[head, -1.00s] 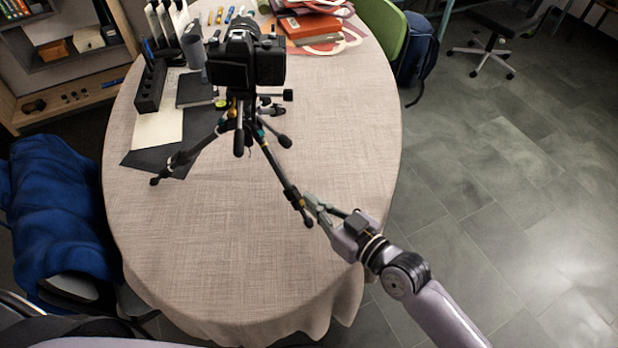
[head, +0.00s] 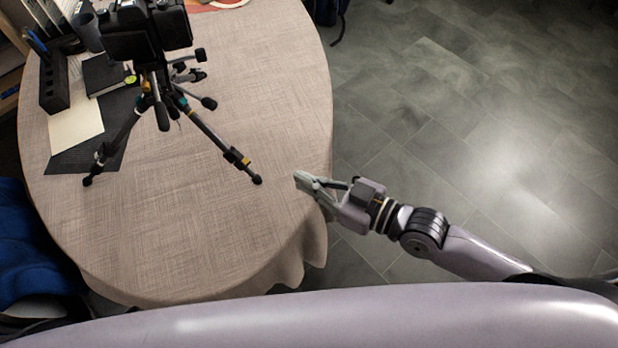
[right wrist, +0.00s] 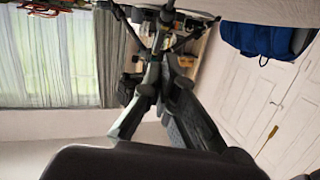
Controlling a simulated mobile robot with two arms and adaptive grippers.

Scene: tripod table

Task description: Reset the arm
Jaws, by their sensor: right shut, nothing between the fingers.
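My right gripper (head: 300,180) is shut and empty in the head view, over the table's right edge. It is a short gap to the right of the tripod's nearest foot. The black camera (head: 140,30) sits on the tripod (head: 158,98), which stands upright with its legs spread on the table (head: 200,235). In the right wrist view, my gripper's fingers (right wrist: 155,75) come together in the middle. The tripod's legs (right wrist: 180,18) show beyond them. My left gripper is not in view.
A dark pen holder (head: 54,85), papers (head: 75,128) and a dark sheet lie at the table's far left. A blue cloth-like item (head: 30,245) is beside the table at left. The tabletop's near part is clear, and open tiled floor (head: 450,130) lies to the right.

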